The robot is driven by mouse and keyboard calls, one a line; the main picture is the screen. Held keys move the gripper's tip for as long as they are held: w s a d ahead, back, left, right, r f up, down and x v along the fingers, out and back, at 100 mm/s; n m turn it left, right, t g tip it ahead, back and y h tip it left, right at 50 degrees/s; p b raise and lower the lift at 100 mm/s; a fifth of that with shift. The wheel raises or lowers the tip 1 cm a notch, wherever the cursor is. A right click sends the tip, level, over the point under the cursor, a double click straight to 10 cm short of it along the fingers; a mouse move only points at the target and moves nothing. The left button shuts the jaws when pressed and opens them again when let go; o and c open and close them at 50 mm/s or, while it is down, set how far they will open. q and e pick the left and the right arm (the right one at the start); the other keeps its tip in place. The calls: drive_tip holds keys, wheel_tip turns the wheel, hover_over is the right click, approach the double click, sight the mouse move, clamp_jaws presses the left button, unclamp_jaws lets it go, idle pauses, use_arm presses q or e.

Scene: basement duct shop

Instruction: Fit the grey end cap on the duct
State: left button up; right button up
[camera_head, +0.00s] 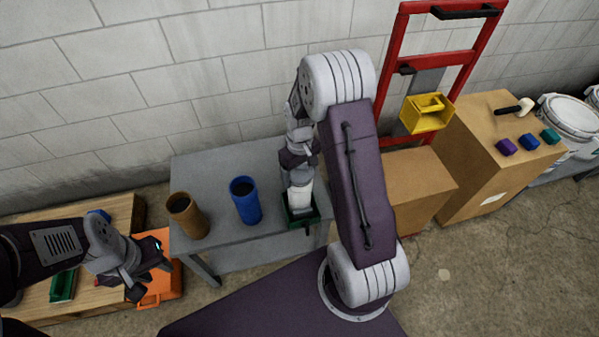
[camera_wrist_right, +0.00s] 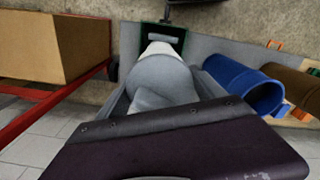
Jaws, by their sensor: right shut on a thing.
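My right gripper (camera_head: 299,180) reaches down over the grey table (camera_head: 270,160) at a green open holder (camera_head: 302,218). It is shut on a pale grey piece (camera_head: 300,198), which also shows in the right wrist view (camera_wrist_right: 160,75) with its far end at the green holder (camera_wrist_right: 163,36). I cannot tell whether this piece is the end cap or the duct, nor whether it touches the holder; its gripped part is hidden. My left gripper (camera_head: 151,280) is at the lower left beside an orange case (camera_head: 165,290); its fingers look apart and empty.
A blue open tube (camera_head: 246,203) and a brown one (camera_head: 186,218) stand on the table left of my right gripper. Cardboard boxes (camera_head: 415,185), a red hand truck (camera_head: 391,50) and a yellow bin (camera_head: 425,120) stand to the right. A wooden pallet lies at the lower left.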

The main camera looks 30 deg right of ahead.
sight(300, 171)
drive_tip(key=shift+f+b, duration=0.4)
drive_tip(key=shift+f, duration=0.25)
drive_tip(key=o, duration=1.1)
wheel_tip(300, 171, up, 11)
drive_tip(key=p, duration=1)
drive_tip(key=shift+r+p, duration=0.1)
drive_tip(key=shift+p, duration=0.25)
